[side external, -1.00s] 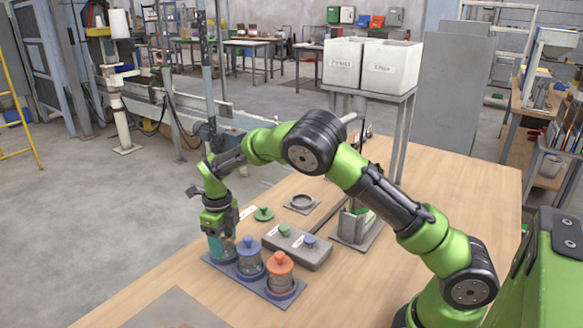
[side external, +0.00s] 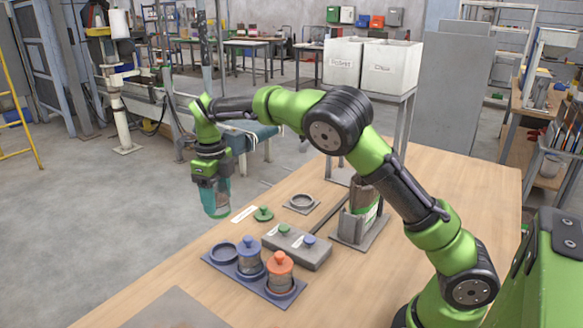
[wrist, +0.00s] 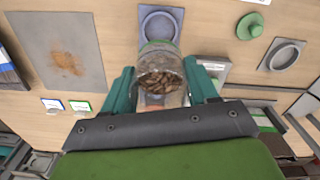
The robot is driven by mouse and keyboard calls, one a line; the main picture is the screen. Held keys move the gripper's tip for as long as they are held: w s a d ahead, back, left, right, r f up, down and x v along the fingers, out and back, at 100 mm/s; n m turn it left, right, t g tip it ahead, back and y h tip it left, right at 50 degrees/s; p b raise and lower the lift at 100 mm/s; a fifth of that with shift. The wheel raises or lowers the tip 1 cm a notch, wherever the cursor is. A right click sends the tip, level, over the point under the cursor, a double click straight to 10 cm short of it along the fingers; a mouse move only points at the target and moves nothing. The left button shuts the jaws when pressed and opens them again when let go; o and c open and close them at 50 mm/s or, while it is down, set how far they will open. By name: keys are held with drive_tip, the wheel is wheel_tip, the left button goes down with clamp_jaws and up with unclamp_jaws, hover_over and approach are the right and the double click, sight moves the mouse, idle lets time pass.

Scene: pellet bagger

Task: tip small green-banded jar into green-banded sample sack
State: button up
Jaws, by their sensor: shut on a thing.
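My gripper (side external: 212,186) is shut on a clear jar (side external: 217,211) and holds it above the table's left part, clear of the rack. In the wrist view the open jar (wrist: 160,82) sits between the teal fingers, with brown pellets inside and a green band at its far side. The sample sack (side external: 364,203), with a green patch, stands upright in a grey holder (side external: 357,236) to the right, well away from the jar. A green lid (side external: 263,214) lies on the table; it also shows in the wrist view (wrist: 250,26).
The rack (side external: 238,272) has an empty ring (side external: 223,252) beside blue-lidded (side external: 250,258) and orange-lidded (side external: 281,271) jars. White bins (side external: 343,62) stand behind.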

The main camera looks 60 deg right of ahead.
wheel_tip(320, 180, up, 10)
drive_tip(key=shift+r, duration=0.25)
idle(0.6)
drive_tip(key=shift+d, duration=0.1)
